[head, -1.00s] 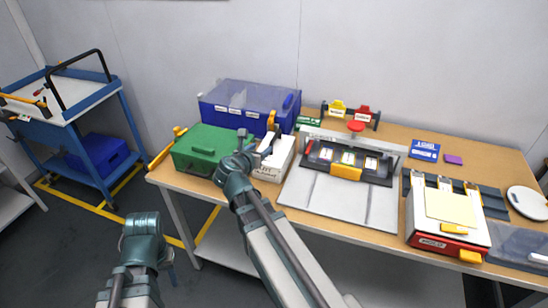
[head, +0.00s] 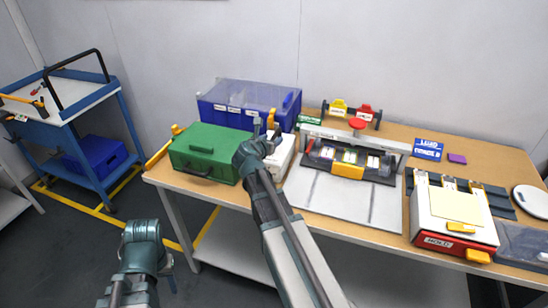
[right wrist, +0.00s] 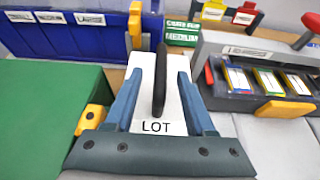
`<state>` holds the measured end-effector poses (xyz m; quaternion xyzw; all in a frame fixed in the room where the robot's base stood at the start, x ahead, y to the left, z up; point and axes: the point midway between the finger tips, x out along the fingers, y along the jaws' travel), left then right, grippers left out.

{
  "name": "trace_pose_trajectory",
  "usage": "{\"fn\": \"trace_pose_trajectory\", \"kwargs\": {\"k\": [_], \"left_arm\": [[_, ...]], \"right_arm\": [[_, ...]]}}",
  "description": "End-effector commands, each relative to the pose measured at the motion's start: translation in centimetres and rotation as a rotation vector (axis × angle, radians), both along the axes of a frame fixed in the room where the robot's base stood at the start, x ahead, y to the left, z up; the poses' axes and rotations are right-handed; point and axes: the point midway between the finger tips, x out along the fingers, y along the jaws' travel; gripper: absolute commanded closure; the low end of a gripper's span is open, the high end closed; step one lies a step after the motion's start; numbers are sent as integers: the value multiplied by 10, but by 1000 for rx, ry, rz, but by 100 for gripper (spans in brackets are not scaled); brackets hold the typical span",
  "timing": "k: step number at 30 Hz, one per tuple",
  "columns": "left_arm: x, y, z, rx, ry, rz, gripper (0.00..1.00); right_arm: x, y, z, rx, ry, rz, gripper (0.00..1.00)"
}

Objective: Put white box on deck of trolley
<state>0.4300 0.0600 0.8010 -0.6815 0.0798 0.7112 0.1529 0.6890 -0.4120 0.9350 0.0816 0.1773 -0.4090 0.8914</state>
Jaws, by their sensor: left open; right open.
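The white box (head: 283,158) stands on the workbench between a green case and a grey fixture. In the right wrist view it is the white box (right wrist: 146,72) with a dark handle and a "LOT" label. My right gripper (head: 268,133) is over it and hides part of it. In the right wrist view the open fingers lie on either side of the handle; I cannot tell whether they touch the box. My left gripper (head: 145,240) is low in front of the bench, away from the box. The trolley (head: 84,98) with its pale deck and black handle stands at the far left.
The green case (head: 205,150) is close left of the box, and a blue bin (head: 225,115) is behind. The grey fixture (head: 345,165) is close to the right. A blue crate (head: 98,155) sits on the trolley's lower shelf. Tools lie on the deck's left part.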

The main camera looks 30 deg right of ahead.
Motion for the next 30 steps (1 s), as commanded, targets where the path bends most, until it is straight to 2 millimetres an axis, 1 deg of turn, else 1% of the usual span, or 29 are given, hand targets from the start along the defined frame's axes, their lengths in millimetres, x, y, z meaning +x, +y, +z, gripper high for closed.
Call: {"fn": "trace_pose_trajectory", "kwargs": {"k": [1,4,12,17,21,30], "left_arm": [[0,0,-5,0,0,0,50],[0,0,-11,0,0,0,50],[0,0,-10,0,0,0,50],[0,0,-10,0,0,0,50],[0,0,-10,0,0,0,50],[0,0,-10,0,0,0,50]], "right_arm": [[6,-8,-5,0,0,-1,45],[14,-17,-11,0,1,-2,45],[15,-19,-10,-1,1,0,45],[15,-19,-10,-1,1,0,74],[15,-19,-10,-1,1,0,99],[15,-19,-10,-1,1,0,100]]}}
